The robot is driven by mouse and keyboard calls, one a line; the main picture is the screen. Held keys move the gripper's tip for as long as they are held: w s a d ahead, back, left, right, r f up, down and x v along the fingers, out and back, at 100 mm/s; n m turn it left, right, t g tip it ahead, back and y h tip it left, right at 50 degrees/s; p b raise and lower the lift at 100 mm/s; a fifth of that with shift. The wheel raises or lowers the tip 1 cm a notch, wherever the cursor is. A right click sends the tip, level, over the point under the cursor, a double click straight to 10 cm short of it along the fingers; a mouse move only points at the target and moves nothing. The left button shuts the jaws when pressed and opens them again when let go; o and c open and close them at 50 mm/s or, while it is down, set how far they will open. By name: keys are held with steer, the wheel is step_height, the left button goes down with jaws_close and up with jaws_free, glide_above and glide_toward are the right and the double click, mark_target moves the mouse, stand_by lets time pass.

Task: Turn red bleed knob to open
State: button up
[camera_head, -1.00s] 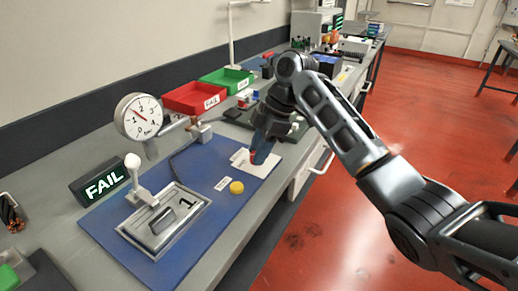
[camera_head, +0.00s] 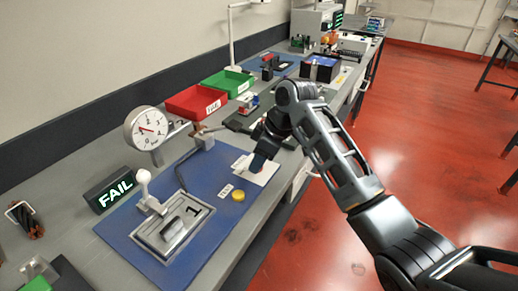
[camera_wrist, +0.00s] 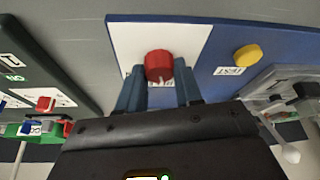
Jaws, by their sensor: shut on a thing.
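The red bleed knob (camera_wrist: 158,65) sits on a white plate (camera_wrist: 190,32) at the edge of the blue mat, seen in the wrist view. My gripper (camera_wrist: 159,78) has its two blue fingers on either side of the knob, shut on it. A small light mark shows on the knob's near side. In the head view my gripper (camera_head: 262,158) reaches down onto the white plate (camera_head: 262,176) and hides the knob. The dial gauge (camera_head: 146,128) stands at the mat's back edge, and its needle points to the left.
A yellow button (camera_head: 238,195) labelled TEST lies beside the plate. A lever fixture (camera_head: 172,228) stands at the front of the mat (camera_head: 120,230), near a lit FAIL sign (camera_head: 110,191). Red (camera_head: 193,103) and green (camera_head: 229,82) bins stand behind. The aisle on the right is clear.

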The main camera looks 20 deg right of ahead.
steer(key=m+p, duration=0.1)
steer(key=m+h+p, duration=0.1)
steer(key=shift+s+a+r+m+t+p, duration=0.1)
steer(key=shift+a+r+m+t+p, duration=0.05)
steer(key=shift+r+m+t+p, duration=0.2)
steer(key=m, duration=0.1)
steer(key=m+p, duration=0.1)
steer(key=m, duration=0.1)
steer(key=shift+f+t+h, duration=0.2)
steer(key=shift+t+h, duration=0.05)
steer(key=shift+h, duration=0.15)
steer(key=m+h, duration=0.2)
steer(key=m, duration=0.4)
steer(key=shift+a+f+p, duration=0.1)
steer(key=shift+a+p, duration=0.05)
steer(key=shift+p, duration=0.25)
steer(key=shift+h, duration=0.3)
steer(key=o, duration=1)
